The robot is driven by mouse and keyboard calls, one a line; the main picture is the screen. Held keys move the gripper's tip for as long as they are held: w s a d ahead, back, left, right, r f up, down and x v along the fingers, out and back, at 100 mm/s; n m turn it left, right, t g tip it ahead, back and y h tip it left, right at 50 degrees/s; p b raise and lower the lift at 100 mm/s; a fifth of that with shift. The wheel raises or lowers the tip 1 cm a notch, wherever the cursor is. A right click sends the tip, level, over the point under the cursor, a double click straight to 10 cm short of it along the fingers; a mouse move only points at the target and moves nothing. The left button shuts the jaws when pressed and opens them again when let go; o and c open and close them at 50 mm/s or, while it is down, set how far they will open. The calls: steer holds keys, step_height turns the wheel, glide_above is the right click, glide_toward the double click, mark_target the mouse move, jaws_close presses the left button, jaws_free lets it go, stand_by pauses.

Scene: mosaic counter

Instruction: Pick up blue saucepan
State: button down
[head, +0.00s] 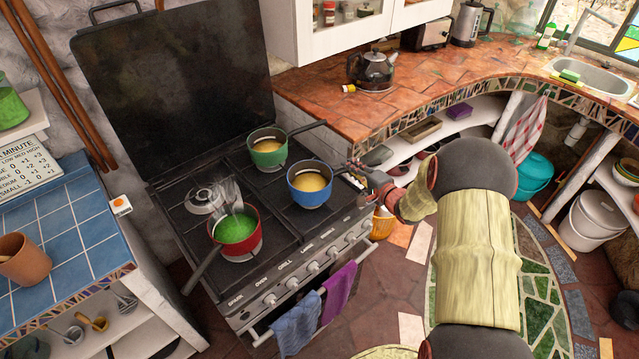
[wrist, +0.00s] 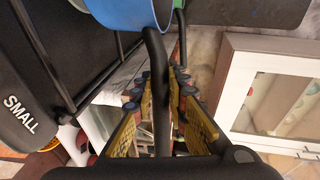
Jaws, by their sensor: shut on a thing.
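The blue saucepan (head: 309,197) sits on the right front of the stove, upright, with a yellowish content. Its dark handle points right, to my gripper (head: 354,174). In the wrist view the blue pan wall (wrist: 130,12) shows at the top. Its dark handle (wrist: 157,80) runs down between the yellow-padded fingers of my gripper (wrist: 160,110). My gripper is shut on the handle. In the head view the fingertips are small, so their exact contact is hard to see.
A green saucepan (head: 267,154) stands just behind the blue one, its handle pointing right. A red saucepan (head: 236,250) with green content stands front left. The raised stove lid (head: 170,85) is behind. The tiled counter (head: 330,108) to the right has a kettle (head: 371,70).

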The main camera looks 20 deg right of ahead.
steer(key=shift+f, duration=0.1)
stand_by(0.5)
steer(key=shift+r, duration=0.35)
step_height(320, 180, up, 4)
steer(key=shift+f+p, duration=0.25)
steer(key=shift+p, duration=0.45)
steer(key=s+a+r+p, duration=0.5)
steer(key=s+a+r, duration=0.4)
steer(key=s, duration=0.1)
steer(key=shift+s, duration=0.2)
steer(key=shift+r, duration=0.1)
